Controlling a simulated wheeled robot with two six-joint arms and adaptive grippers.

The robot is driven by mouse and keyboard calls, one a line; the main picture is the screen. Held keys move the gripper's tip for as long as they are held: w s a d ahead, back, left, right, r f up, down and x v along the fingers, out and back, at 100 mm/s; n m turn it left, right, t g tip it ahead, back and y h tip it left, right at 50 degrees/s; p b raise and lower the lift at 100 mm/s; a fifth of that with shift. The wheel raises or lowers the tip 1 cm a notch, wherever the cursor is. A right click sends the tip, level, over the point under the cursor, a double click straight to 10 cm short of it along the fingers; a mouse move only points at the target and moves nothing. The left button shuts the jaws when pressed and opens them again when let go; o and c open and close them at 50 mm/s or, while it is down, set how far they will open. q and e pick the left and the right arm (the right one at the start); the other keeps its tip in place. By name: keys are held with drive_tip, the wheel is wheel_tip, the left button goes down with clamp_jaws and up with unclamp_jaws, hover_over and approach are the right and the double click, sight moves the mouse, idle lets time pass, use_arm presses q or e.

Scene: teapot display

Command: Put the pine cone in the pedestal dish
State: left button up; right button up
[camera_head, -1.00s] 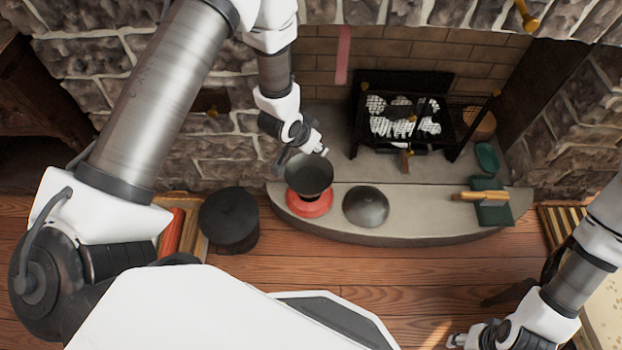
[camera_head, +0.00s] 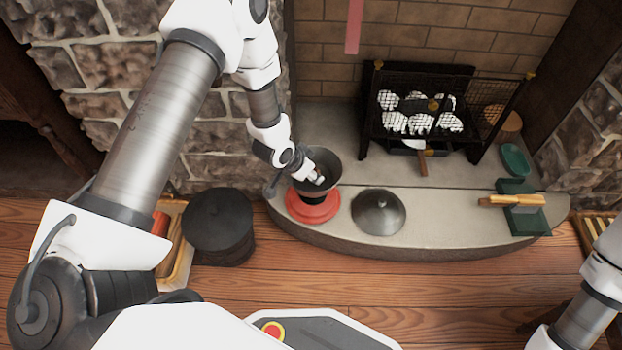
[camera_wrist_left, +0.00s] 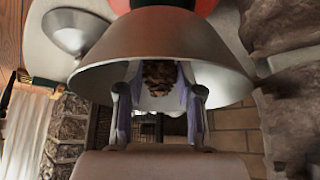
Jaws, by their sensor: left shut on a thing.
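The pedestal dish (camera_head: 328,162) is a dark grey bowl standing on a round red base (camera_head: 313,208) at the left of the hearth. My left gripper (camera_head: 317,179) reaches over its rim from the left. In the left wrist view, where things appear upside down, the dish (camera_wrist_left: 165,45) fills the top middle. The fingers of my left gripper (camera_wrist_left: 160,90) point into the mouth of the dish, shut on the brown pine cone (camera_wrist_left: 159,72). Whether the cone touches the bowl cannot be told. My right forearm shows at the lower right, its gripper out of frame.
A grey domed lid (camera_head: 378,212) lies right of the dish. A black lidded pot (camera_head: 218,225) stands on the floor to the left. The fire grate (camera_head: 420,110) is behind. A green tray (camera_head: 520,215) with a wooden-handled thing is at the right.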

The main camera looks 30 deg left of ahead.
use_arm(q)
drive_tip(key=shift+f, duration=0.1)
drive_tip(key=shift+f, duration=0.15)
drive_tip(key=o, duration=0.8)
